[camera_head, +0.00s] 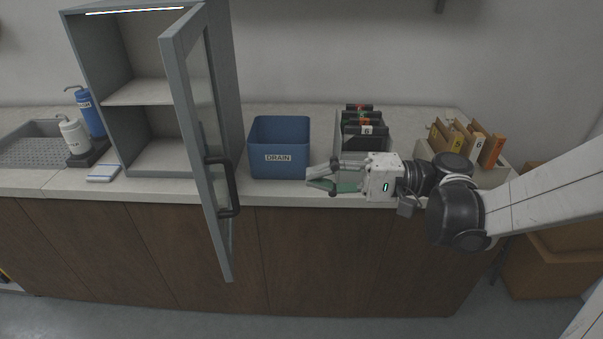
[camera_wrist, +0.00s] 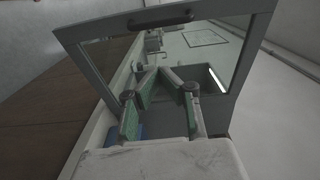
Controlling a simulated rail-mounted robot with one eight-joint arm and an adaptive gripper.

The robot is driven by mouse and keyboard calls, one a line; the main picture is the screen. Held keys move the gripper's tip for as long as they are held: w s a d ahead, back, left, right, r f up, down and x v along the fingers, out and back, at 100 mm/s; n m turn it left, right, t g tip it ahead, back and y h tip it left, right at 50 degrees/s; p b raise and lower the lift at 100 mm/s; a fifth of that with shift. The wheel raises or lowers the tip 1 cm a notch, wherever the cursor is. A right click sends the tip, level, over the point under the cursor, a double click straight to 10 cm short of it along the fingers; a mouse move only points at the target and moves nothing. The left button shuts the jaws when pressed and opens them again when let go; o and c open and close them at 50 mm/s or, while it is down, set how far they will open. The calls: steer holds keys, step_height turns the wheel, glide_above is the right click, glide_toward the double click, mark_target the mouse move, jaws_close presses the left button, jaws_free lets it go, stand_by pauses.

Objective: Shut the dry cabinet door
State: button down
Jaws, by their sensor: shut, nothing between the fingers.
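The dry cabinet (camera_head: 120,60) stands on the counter at the left, with an empty middle shelf. Its grey-framed glass door (camera_head: 184,75) is open and swung out past the counter's front edge. The door's dark handle (camera_head: 230,190) is on the frame's outer face. My gripper (camera_head: 310,180) is right of the door, in front of the blue bin, apart from the handle. In the wrist view the door frame (camera_wrist: 85,70) and handle (camera_wrist: 160,20) lie ahead of my gripper (camera_wrist: 172,72), whose fingertips are close together and hold nothing.
A blue bin labelled DRAIN (camera_head: 280,160) stands right of the cabinet. A rack of dark folders (camera_head: 365,130) and a box of tan folders (camera_head: 470,150) stand farther right. The space in front of the counter between door and gripper looks clear.

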steer(key=s+a, duration=0.1)
steer(key=a, duration=1)
steer(key=shift+s+a, duration=0.2)
steer(key=shift+s, duration=0.15)
steer(key=shift+a+f, duration=0.1)
steer(key=shift+a, duration=0.05)
